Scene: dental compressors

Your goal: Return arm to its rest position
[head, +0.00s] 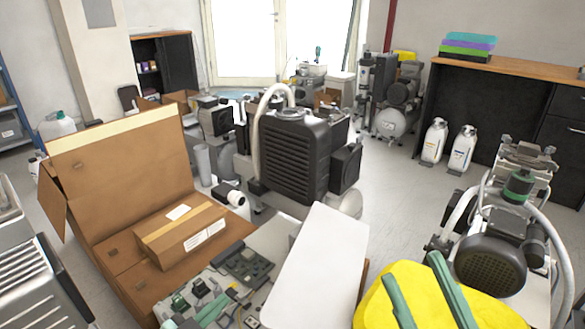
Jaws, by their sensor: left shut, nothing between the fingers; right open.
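I see neither of my grippers in the head view, and no part that I can clearly make out as my arm. A plain white slab (322,262) lies at the bottom middle; I cannot tell what it belongs to. A yellow object (395,278) with two green bars (450,290) across it is cut off by the bottom edge at the right.
An open cardboard box (120,165) with a smaller closed carton (180,232) stands at left. A black ribbed compressor (295,160) stands in the middle, another (490,262) at right. A dark cabinet (500,105) stands back right. Grey floor (395,190) is clear between them.

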